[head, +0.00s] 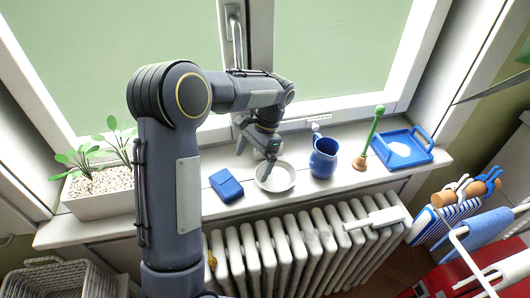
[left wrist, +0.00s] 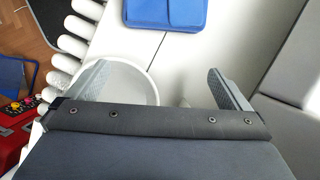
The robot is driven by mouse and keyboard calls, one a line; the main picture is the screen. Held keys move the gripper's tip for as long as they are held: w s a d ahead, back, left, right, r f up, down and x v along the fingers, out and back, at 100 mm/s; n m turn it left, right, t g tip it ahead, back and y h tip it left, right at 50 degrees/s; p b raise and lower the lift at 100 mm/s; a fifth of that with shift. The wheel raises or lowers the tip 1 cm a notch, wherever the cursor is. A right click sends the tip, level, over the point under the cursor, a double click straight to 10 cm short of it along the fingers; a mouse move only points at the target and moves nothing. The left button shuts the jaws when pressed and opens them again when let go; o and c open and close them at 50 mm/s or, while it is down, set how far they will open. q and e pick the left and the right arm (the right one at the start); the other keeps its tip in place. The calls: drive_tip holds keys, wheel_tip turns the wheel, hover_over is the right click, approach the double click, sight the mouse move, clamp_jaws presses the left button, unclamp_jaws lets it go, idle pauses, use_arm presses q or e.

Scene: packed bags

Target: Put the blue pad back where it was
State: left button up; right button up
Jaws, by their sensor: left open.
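The blue pad (head: 227,186) lies flat on the white windowsill, left of a round white dish (head: 287,180). It also shows at the top edge of the left wrist view (left wrist: 166,12), partly cut off. My left gripper (head: 256,162) is open with nothing between its fingers. It is over the sill by the dish, to the right of the pad and apart from it. In the left wrist view, its spread fingers (left wrist: 161,84) show, one in front of the dish (left wrist: 138,82). My right gripper is not in view.
A blue jug (head: 323,158), a green-handled plunger (head: 369,140) and a blue tray (head: 416,157) stand right along the sill. A planter (head: 103,202) is at the left. A radiator (head: 290,245) is below the front edge. Sill between planter and pad is partly hidden by my arm.

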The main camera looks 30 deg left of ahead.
use_arm(q)
drive_tip(key=w, duration=0.1)
drive_tip(key=w+d, duration=0.2)
drive_tip(key=w, duration=0.1)
drive_tip(key=shift+d, duration=0.1)
drive_tip(key=shift+r, duration=0.25)
drive_tip(key=s+r+n+t+h, duration=0.35)
drive_tip(key=s+r, duration=0.55)
drive_tip(key=s, duration=0.3)
drive_tip(key=s+d+f+n+t+h, duration=0.1)
drive_tip(key=s+d+n+t, duration=0.1)
drive_tip(key=s, duration=0.5)
drive_tip(key=s+d+f+n+t+h, duration=0.1)
drive_tip(key=s+d+n+t, duration=0.1)
drive_tip(key=s, duration=0.6)
drive_tip(key=shift+d+t, duration=0.7)
drive_tip(key=shift+t, duration=0.35)
drive_tip(key=shift+r, duration=0.1)
